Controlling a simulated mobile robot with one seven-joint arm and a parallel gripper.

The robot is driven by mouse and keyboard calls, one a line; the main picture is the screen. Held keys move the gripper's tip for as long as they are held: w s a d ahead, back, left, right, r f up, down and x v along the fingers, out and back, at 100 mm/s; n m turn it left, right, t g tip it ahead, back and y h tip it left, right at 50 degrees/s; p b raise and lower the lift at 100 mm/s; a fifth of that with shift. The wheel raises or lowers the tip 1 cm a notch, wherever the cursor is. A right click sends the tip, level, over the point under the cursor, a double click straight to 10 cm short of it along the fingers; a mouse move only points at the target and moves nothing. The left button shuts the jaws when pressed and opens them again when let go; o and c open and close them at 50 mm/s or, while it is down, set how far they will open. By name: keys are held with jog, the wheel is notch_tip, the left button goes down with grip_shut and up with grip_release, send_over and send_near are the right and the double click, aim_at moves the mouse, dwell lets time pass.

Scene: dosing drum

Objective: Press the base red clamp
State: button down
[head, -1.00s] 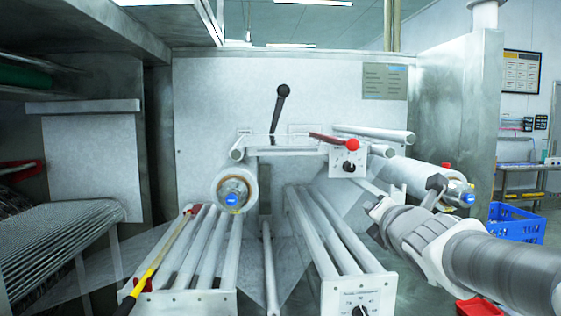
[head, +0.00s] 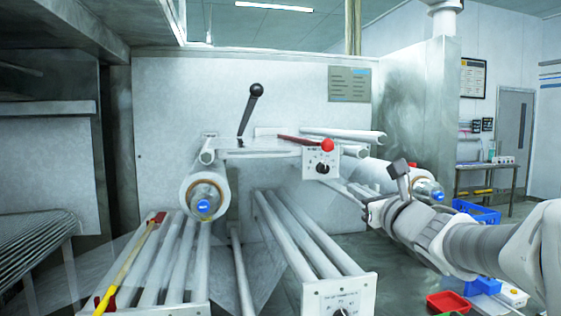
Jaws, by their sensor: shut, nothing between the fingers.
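A red lever with a round red knob (head: 327,145) lies across the top of the machine's middle frame, beside a white dial box (head: 321,163). A red clamp-like piece (head: 157,218) also sits at the far end of a yellow bar, on the lower left rollers. I cannot tell which one is the base red clamp. My gripper (head: 368,208) is shut and empty. It reaches in from the right, below and to the right of the red knob and apart from it. Its fingertips are small and partly blend with the rollers behind.
A black-knobbed lever (head: 250,115) stands upright behind the frame. Film rolls with blue cores are at the left (head: 205,198) and right (head: 428,188). A lower roller rack with a dial panel (head: 338,297) juts forward. A red tray (head: 447,302) and blue crate (head: 476,212) are at right.

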jog(key=w+a+r+p, duration=0.2)
jog(key=w+r+p, duration=0.2)
jog(key=w, duration=0.6)
jog(key=shift+a+r, duration=0.35)
jog(key=shift+a, duration=0.05)
jog(key=shift+w, duration=0.1)
